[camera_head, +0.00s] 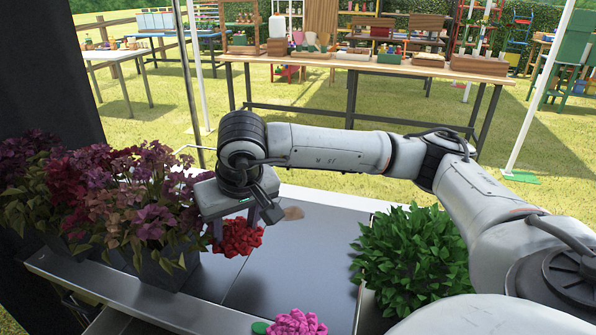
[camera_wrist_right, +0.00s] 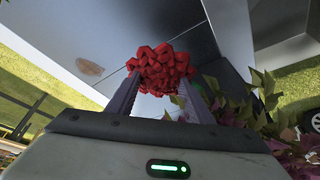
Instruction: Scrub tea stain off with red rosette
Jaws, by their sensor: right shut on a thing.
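The red rosette (camera_head: 238,238) is a bunch of red petals under my right gripper (camera_head: 238,218) in the head view. In the right wrist view the rosette (camera_wrist_right: 160,68) lies at the tips of my right gripper's two fingers (camera_wrist_right: 158,100), which are shut on it. The tea stain (camera_head: 293,213) is a brownish patch on the dark grey table top (camera_head: 300,262), to the right of the rosette and apart from it. The stain also shows in the right wrist view (camera_wrist_right: 90,68). My left gripper is not in view.
Purple and pink potted flowers (camera_head: 150,200) stand close on the left of my right gripper. A green leafy plant (camera_head: 415,250) stands to the right. A pink flower (camera_head: 297,322) lies at the near edge. The table top between them is clear.

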